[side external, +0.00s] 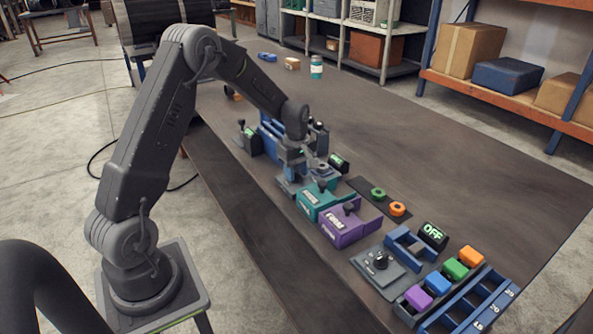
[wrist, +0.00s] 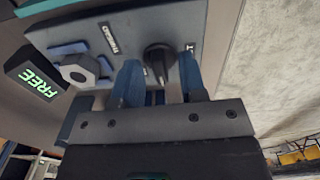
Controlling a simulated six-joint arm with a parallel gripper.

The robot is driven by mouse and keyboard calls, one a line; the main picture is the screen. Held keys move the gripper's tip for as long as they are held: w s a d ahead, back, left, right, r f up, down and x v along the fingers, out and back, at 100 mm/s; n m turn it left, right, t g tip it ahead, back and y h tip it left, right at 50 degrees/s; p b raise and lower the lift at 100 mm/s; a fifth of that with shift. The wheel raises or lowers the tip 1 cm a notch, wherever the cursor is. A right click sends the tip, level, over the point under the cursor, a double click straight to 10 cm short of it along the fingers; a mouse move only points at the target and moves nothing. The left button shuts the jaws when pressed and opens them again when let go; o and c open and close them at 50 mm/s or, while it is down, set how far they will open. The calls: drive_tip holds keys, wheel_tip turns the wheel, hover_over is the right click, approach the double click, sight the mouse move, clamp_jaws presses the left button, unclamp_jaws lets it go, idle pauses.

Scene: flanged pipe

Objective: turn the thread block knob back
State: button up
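In the wrist view, the thread block (wrist: 215,25) is a grey plate labelled "THREAD". Its dark round knob (wrist: 160,62) has a pale pointer line. A grey hex nut (wrist: 80,70) sits on the block left of the knob, with blue parts around it. My gripper (wrist: 159,57) has its two blue fingers spread, one on either side of the knob. The knob lies beyond or between the fingertips; I cannot tell whether they touch it. In the side view, my gripper (side external: 292,168) is low over the block, hiding most of it.
A sign reading "FREE" (wrist: 38,82) stands beside the block.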

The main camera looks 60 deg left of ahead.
sight(297, 172)
wheel_tip(297, 172, up, 14)
idle(0.6)
